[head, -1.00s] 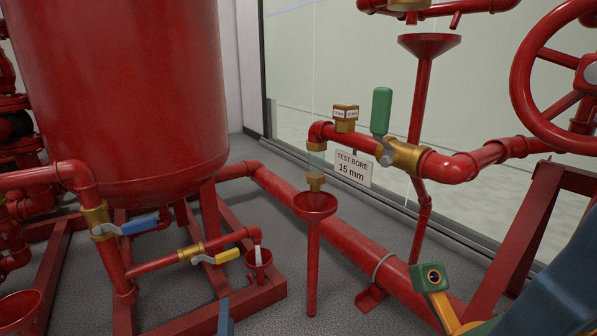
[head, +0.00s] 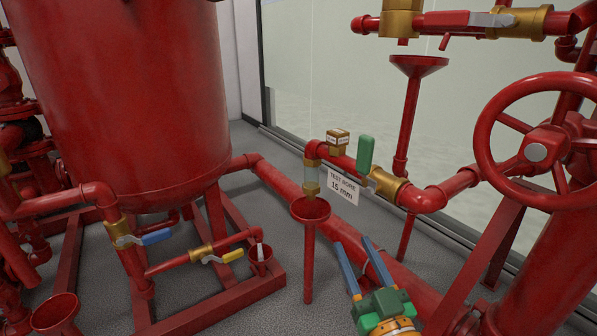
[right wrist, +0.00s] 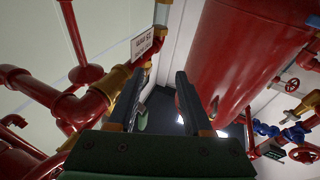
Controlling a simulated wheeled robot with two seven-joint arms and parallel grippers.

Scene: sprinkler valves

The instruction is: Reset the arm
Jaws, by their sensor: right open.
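My right gripper (head: 354,242) is open and empty, its two blue fingers pointing up and away, low in front of the test pipe. The right wrist view shows its fingers (right wrist: 163,73) apart with nothing held between them. Behind and above it is a brass valve (head: 386,184) with an upright green handle (head: 365,153). A sight glass (head: 311,178) stands over a red funnel (head: 310,209) left of my fingers. My left gripper is not in view.
A large red tank (head: 125,95) fills the left, with blue-handled (head: 145,239) and yellow-handled (head: 223,257) valves below. A red handwheel (head: 537,152) stands close on the right. A thick red pipe (head: 275,187) runs along the floor behind my right gripper.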

